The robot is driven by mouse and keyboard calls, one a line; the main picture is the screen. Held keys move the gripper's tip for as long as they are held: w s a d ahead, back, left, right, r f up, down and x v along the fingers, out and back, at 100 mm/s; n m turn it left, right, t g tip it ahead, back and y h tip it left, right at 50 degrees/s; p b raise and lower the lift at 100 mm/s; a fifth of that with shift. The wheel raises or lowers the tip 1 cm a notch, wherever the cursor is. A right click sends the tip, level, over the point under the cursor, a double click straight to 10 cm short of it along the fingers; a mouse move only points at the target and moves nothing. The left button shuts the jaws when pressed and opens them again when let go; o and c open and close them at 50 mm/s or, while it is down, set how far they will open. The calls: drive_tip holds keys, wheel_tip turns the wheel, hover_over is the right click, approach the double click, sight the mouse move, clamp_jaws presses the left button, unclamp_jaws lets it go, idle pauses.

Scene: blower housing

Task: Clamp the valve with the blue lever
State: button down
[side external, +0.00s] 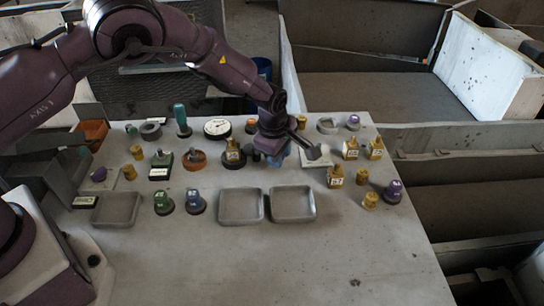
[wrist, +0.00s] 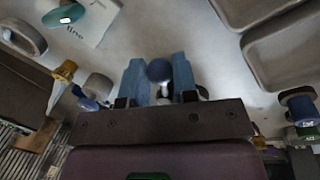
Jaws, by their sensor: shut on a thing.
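My gripper (side external: 279,160) is low over the table, right of the middle of the part rows in the side view. In the wrist view its two blue fingers (wrist: 159,80) stand either side of a dark blue round knob (wrist: 160,70) on a pale stem. The gripper is shut on this blue-knobbed piece. I cannot tell whether the knob is the valve's blue lever, since the body below is hidden. In the side view the fingers cover the held piece.
Two grey trays (side external: 241,221) (side external: 316,205) lie in front of the gripper, and another tray (side external: 118,222) is at left. Brass parts (side external: 350,149) stand to the right. A dial gauge (side external: 217,127) is behind. The table front is mostly clear.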

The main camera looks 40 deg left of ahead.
drive_tip(key=w+n, duration=0.2)
drive_tip(key=n, duration=0.1)
drive_tip(key=shift+w+a+n+y, duration=0.1)
drive_tip(key=shift+a+n+y, duration=0.1)
drive_tip(key=shift+n+y, duration=0.1)
drive_tip(key=shift+w+a+n+g+y, duration=0.15)
drive_tip(key=shift+w+a+n, duration=0.25)
drive_tip(key=shift+n, duration=0.55)
drive_tip(key=shift+w+a+n+g+y, duration=0.2)
drive_tip(key=shift+w+n, duration=0.35)
drive_tip(key=shift+n, duration=0.4)
drive_tip(key=c, duration=0.9)
unclamp_jaws()
wheel_tip(320, 180, up, 13)
drive_tip(key=s+d, duration=0.1)
drive_tip(key=shift+s+d+f, duration=0.15)
drive_tip(key=shift+s+d, duration=0.2)
